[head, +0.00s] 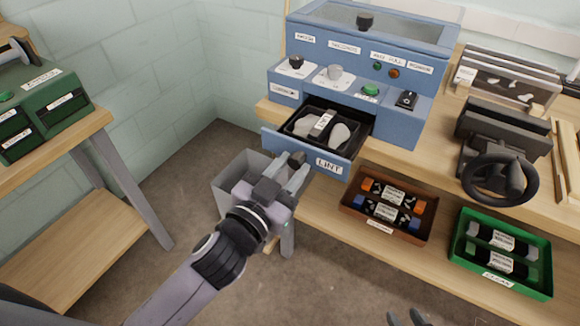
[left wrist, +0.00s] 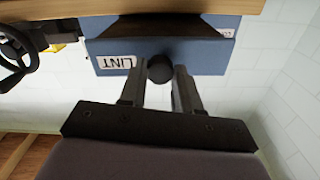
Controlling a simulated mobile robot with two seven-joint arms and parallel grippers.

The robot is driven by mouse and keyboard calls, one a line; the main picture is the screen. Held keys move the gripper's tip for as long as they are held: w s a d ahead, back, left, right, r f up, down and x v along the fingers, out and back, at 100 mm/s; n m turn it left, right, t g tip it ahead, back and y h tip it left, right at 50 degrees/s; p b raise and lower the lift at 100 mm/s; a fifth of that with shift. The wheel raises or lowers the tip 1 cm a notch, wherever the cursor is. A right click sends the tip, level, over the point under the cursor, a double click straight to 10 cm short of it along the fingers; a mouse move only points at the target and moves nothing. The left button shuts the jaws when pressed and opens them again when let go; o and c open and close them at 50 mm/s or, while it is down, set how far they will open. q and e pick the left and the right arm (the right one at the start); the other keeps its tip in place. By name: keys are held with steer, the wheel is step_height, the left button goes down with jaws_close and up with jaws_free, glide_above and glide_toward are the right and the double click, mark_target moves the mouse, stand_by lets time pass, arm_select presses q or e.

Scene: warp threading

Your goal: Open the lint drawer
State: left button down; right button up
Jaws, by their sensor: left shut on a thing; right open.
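The blue lint drawer (head: 351,172) with its white LINT label stands pulled out from the blue machine (head: 400,125). Inside it sits a black tray with pale grey pads and a small label. My left gripper (head: 298,172) is at the drawer front, shut on the dark round drawer knob (head: 297,158). In the left wrist view the knob (left wrist: 160,68) sits between the two fingers, beside the LINT label on the drawer front (left wrist: 200,55). My right gripper (head: 407,318) is open at the bottom edge, with only its fingertips showing, away from the drawer.
A grey bin (head: 232,178) stands on the floor below the drawer. A brown tray (head: 388,232) and a green tray (head: 500,287) lie on the lower shelf. A black handwheel (head: 499,204) stands at the right. Open floor lies left of the bench.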

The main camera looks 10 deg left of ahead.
arm_select(q)
steer(key=c, duration=0.8)
jaws_free()
steer(key=shift+b+v, duration=0.35)
steer(key=shift+v, duration=3.2)
steer(key=shift+f, duration=0.1)
steer(key=s+a+f+n+g+y+p, duration=0.1)
steer(key=s+a+f+g, duration=0.1)
steer(key=f, duration=0.4)
steer(key=s+a+f+n+g+y+p, duration=0.2)
steer(key=s+a+f, duration=0.2)
steer(key=a+f, duration=0.2)
steer(key=s+a+f+n+g+y+p, duration=0.1)
steer(key=s+a+f+g+p, duration=0.1)
steer(key=s+a+f, duration=0.2)
step_height(320, 180, down, 2)
steer(key=shift+a+f+n+y, duration=0.1)
steer(key=shift+n+y, duration=0.2)
steer(key=shift+y, duration=0.1)
